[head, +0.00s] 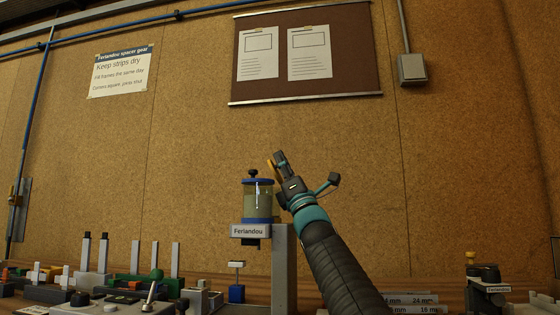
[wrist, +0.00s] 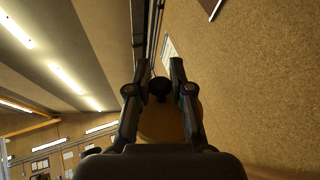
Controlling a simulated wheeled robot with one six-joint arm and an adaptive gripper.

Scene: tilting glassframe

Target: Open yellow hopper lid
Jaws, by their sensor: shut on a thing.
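My gripper (head: 281,160) is raised beside the blue-rimmed clear hopper (head: 258,204), on its right. In the wrist view, my gripper (wrist: 160,68) has its fingers on either side of a black knob (wrist: 159,86) and is shut on it. Behind the knob is a round yellow lid (wrist: 162,122), partly hidden by the fingers and gripper body. In the head view the yellow lid (head: 271,169) shows as a thin, steeply tilted edge beside my fingertips. The clear hopper's blue lid has its own black knob and sits level. The yellow hopper's body is not clearly visible.
A grey post (head: 284,265) stands below my gripper, next to the "Feriandou" label (head: 250,231). Several bench fixtures (head: 120,285) crowd the lower left. A small dark device (head: 486,285) stands at right. The wall behind has a pinboard (head: 306,85); the air above is clear.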

